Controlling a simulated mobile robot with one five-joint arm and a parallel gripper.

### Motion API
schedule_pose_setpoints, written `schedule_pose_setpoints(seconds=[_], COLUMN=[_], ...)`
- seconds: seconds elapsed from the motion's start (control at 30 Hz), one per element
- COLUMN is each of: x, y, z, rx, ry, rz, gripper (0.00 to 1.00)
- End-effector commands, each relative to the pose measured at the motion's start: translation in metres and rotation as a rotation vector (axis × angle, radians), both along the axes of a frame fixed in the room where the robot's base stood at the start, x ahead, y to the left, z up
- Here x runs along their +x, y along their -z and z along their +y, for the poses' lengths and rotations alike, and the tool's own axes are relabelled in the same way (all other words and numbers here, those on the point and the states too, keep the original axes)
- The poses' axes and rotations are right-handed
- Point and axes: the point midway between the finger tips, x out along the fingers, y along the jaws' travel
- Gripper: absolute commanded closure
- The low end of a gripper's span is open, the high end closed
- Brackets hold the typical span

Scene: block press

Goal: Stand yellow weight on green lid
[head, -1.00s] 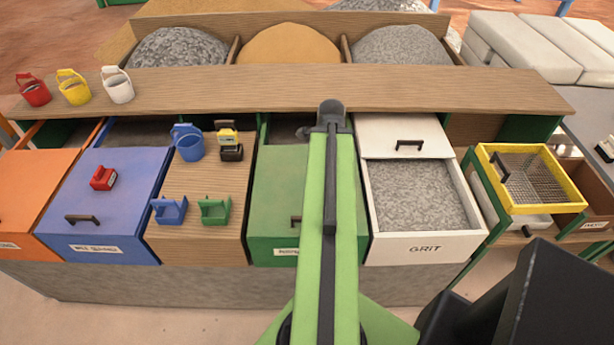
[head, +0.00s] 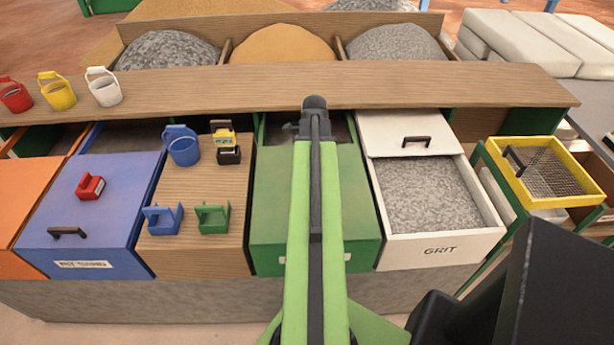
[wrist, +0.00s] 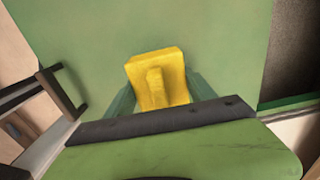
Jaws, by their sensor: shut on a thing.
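My gripper (wrist: 163,95) is shut on the yellow weight (wrist: 152,72), which sits between its two green fingers in the wrist view. The green lid (wrist: 85,30) fills most of the view behind the weight. I cannot tell whether the weight touches the lid or hangs above it. In the head view the green lid (head: 272,200) lies between the wooden top and the white grit box. My green arm crosses the lid's middle there and hides the gripper and the held weight.
A blue lid (head: 110,205) with a red weight (head: 90,186) is at left. The open grit box (head: 440,245) is right of the lid.

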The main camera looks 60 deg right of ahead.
Motion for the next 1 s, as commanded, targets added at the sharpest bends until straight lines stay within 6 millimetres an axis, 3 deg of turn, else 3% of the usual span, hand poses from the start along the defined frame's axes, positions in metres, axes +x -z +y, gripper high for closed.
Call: schedule_pose_setpoints(seconds=[0.2,0.6,0.63,0.8,1.0], x=[0.001,0.005,0.005,0.005,0.005], y=[0.039,0.041,0.04,0.039,0.039], z=[0.001,0.004,0.004,0.004,0.004], rx=[0.0,0.0,0.0,0.0,0.0], ry=[-0.003,-0.01,-0.01,-0.011,-0.011], rz=[0.0,0.0,0.0,0.0,0.0], gripper=[1.0,1.0,0.34,0.15,0.15])
